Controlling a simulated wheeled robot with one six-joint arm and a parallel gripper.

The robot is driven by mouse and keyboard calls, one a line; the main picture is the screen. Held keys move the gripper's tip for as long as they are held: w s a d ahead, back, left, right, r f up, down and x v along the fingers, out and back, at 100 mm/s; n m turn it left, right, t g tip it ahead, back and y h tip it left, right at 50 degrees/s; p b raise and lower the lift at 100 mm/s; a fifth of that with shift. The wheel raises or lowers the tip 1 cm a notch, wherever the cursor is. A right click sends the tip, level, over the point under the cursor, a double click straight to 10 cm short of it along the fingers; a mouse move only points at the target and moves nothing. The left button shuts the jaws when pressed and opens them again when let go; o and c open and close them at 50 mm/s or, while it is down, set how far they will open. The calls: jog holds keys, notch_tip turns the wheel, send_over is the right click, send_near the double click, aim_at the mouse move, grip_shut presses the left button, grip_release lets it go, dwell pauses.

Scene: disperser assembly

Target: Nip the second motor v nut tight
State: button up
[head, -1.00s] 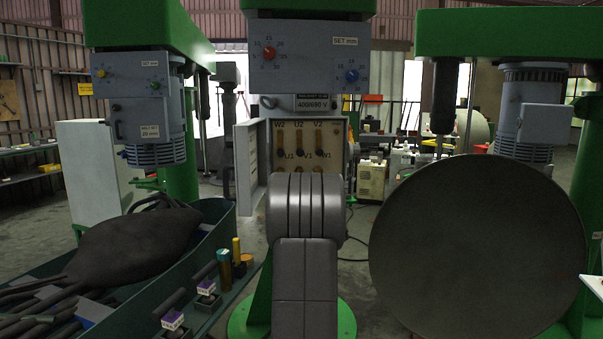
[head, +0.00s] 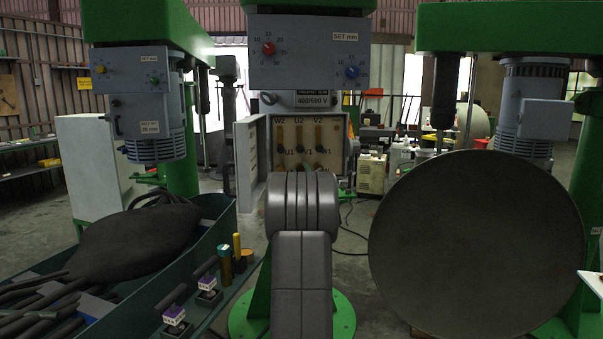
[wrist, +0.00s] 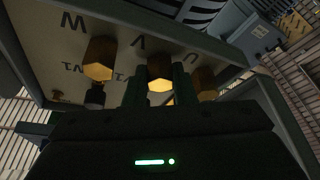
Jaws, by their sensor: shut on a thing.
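The open terminal box (head: 254,165) of the middle machine faces me in the head view, with labels such as W2, U2 and V2 and upright brass-coloured pieces inside. The wrist view shows its panel (wrist: 45,45) at an angle, lettered W, V and U. The brass V nut (wrist: 160,68) is in the middle, between the two dark fingers of my gripper (wrist: 160,92), which is shut on it. A W nut (wrist: 99,58) is to the left and a U nut (wrist: 204,80) to the right, both apart from the fingers. In the head view my arm hides the gripper.
A green bin (head: 222,232) with a dark bag (head: 135,240) stands at lower left, beside small labelled blocks (head: 173,315). A large dark disc (head: 475,245) fills the right. Green-framed machines stand on both sides. The box's hinged door (head: 247,155) is open to the left.

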jog(key=shift+a+m+t+h+b, duration=0.15)
jog(key=shift+m+h+b, duration=0.4)
jog(key=shift+m+b, duration=0.6)
jog(key=shift+d+m+t+h+b, duration=0.1)
jog(key=shift+m+t+h+b, duration=0.3)
jog(key=shift+m+b, duration=0.8)
jog(key=shift+a+m+t+h+b, duration=0.1)
jog(key=shift+m+h+b, duration=0.55)
jog(key=shift+m+b, duration=0.5)
jog(key=o, duration=1)
jog(key=shift+s+f, duration=0.1)
jog(key=b+v, duration=0.2)
jog(key=v, duration=1.1)
jog(key=shift+s, duration=0.35)
jog(key=shift+w, duration=0.15)
